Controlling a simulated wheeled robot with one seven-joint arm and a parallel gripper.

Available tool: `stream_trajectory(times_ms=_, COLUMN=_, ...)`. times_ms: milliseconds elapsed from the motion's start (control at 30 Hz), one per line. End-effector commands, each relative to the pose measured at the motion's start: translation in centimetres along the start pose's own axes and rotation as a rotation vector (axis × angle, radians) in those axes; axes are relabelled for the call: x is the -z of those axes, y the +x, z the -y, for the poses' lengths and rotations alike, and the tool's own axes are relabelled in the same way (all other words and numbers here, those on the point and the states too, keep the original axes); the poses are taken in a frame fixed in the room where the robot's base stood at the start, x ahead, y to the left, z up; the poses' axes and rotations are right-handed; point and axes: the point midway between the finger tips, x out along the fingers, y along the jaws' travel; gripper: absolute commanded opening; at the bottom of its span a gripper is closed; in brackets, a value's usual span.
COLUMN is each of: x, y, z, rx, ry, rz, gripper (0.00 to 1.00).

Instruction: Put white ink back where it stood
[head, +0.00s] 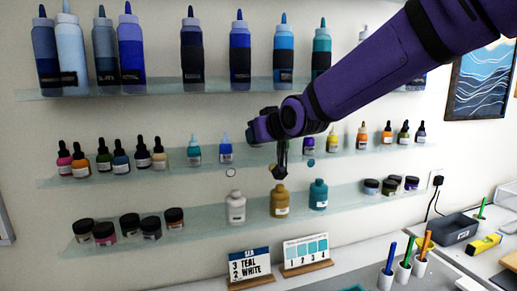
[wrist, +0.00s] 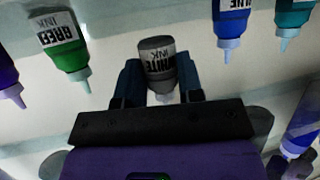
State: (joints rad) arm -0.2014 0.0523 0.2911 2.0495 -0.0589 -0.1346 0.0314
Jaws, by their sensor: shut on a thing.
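In the wrist view, which appears upside down, my gripper (wrist: 161,85) is shut on the white ink (wrist: 158,60), a small bottle with a grey body and a white label. One finger is on each side of it. It is between the green ink bottle (wrist: 62,42) and the blue ink bottle (wrist: 231,20), apart from both. In the head view my gripper (head: 281,165) is at the middle shelf (head: 245,160), in the gap right of the blue bottle (head: 225,150). The white ink is hidden there. I cannot tell whether it touches the shelf.
A teal bottle (head: 195,151) and a purple bottle (head: 308,145) are nearby on the middle shelf. Larger bottles, including a mustard one (head: 280,201), stand on the shelf below. Tall bottles line the upper shelf (head: 160,86). A card (head: 249,265) naming teal and white stands below.

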Motion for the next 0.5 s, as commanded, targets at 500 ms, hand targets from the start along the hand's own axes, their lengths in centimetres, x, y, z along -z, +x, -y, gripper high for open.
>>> stream_trajectory(times_ms=500, x=-3.0, y=2.2, z=-0.3, rx=0.0, ry=0.0, rz=-0.001, gripper=0.12)
